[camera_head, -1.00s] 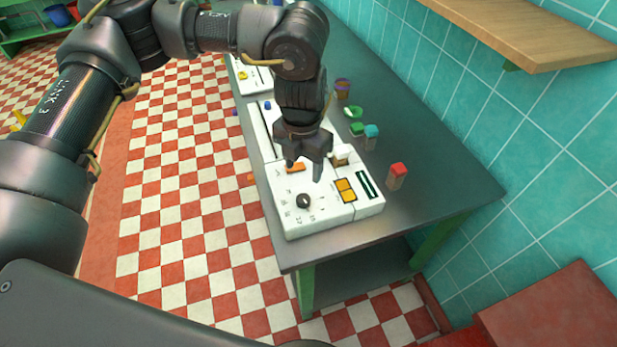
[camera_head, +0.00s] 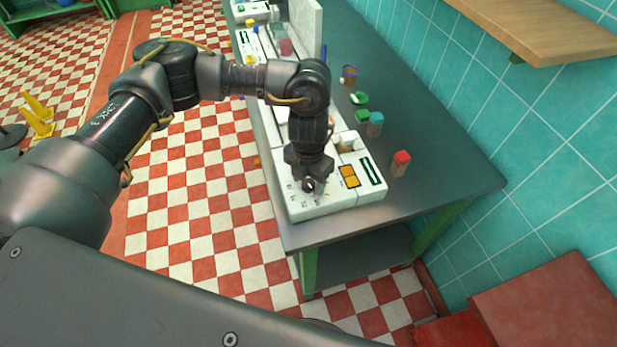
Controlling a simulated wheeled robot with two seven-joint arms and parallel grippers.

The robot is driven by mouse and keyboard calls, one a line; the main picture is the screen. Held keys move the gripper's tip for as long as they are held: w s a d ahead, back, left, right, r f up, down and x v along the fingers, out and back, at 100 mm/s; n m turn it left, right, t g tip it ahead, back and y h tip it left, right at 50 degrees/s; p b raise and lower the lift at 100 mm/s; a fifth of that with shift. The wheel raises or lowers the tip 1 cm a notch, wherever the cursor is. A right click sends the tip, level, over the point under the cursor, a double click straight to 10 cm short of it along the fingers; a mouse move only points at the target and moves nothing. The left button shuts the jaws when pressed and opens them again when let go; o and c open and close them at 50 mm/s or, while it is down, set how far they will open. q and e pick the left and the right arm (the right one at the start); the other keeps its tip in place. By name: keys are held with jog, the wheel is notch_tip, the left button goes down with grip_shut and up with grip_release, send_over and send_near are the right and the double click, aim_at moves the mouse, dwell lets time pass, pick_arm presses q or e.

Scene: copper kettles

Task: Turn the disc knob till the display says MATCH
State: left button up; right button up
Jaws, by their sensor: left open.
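The white control panel (camera_head: 337,200) lies near the front end of the grey table. A dark strip that looks like the display (camera_head: 371,171) is at its right side; I cannot read any text on it. My left gripper (camera_head: 311,185) is open and points down at the panel's front left, over the spot of the dark disc knob. The gripper hides most or all of the knob, and I cannot tell whether the fingers touch it. Small dial marks (camera_head: 294,196) show beside the fingers. My right gripper is out of view.
Orange buttons (camera_head: 349,176) sit between gripper and display. A red-topped block (camera_head: 401,163), a teal-topped block (camera_head: 375,124) and a green dish (camera_head: 359,98) stand on the table (camera_head: 440,172) to the right. A pale upright board (camera_head: 306,28) is farther back. A wooden shelf (camera_head: 535,30) juts from the tiled wall.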

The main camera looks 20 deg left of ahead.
pick_arm(q)
jog(key=shift+c, duration=0.4)
jog(key=c, duration=0.9)
jog(key=m+b, duration=0.1)
jog(key=b, duration=0.1)
jog(key=m+b, duration=0.2)
jog(key=shift+f+m, duration=0.25)
jog(key=shift+m, duration=0.05)
jog(key=m+b, duration=0.2)
jog(key=shift+r+m, duration=0.1)
jog(key=shift+m, duration=0.3)
jog(key=shift+r+m+b, duration=0.1)
jog(key=shift+m+b, duration=0.6)
jog(key=shift+b, duration=0.05)
jog(key=o, duration=1)
